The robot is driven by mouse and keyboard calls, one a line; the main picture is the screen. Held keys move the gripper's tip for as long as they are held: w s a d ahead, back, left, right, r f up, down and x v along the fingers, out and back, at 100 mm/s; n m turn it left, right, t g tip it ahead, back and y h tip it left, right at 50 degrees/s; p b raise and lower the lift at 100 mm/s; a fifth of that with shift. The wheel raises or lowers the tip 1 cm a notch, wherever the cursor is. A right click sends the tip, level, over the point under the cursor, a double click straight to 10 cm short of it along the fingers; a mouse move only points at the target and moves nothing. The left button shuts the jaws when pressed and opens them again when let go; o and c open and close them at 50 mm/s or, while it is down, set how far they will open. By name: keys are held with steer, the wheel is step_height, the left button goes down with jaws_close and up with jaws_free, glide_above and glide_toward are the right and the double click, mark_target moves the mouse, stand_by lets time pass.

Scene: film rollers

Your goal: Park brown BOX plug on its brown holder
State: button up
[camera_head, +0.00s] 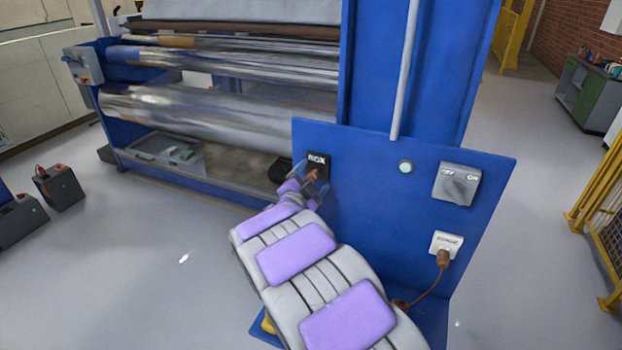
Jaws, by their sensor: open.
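A black plate (318,160) marked BOX is on the left side of the blue panel. A small brown piece (312,175) shows at its lower part, between or just behind my fingers. My gripper (309,184) is open at this plate, and I cannot tell whether it touches the brown piece. A brown plug-like part (442,258) sits at the lower edge of a white plate (446,242) on the right of the panel.
The blue panel (395,200) also carries a grey OFF/ON rotary switch (457,183) and a round pale light (405,167). A blue column with a grey pipe rises behind it. The large roller machine (220,115) stands behind left. Yellow fencing (597,220) is at right.

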steer(key=p+v, duration=0.2)
steer(key=v, duration=1.5)
steer(key=shift+s, duration=0.15)
steer(key=shift+a, duration=0.15)
steer(key=shift+c, duration=1.4)
steer(key=shift+w+n, duration=0.25)
steer(key=shift+n, duration=0.25)
steer(key=shift+c, duration=0.8)
steer(key=w+n, duration=0.1)
steer(key=n, duration=0.3)
steer(key=w+d+n, duration=0.1)
steer(key=n, duration=0.1)
steer(key=shift+w+b, duration=0.3)
steer(key=shift+w, duration=0.1)
steer(key=shift+c, duration=0.2)
steer(key=w+n, duration=0.1)
steer(key=n, duration=0.2)
steer(key=w+d+n, duration=0.1)
steer(key=w+n, duration=0.1)
steer(key=n, duration=0.2)
steer(key=w+d+n, duration=0.1)
steer(key=n, duration=0.3)
steer(key=shift+w+r, duration=0.2)
steer(key=shift+w, duration=0.1)
steer(key=shift+a, duration=0.1)
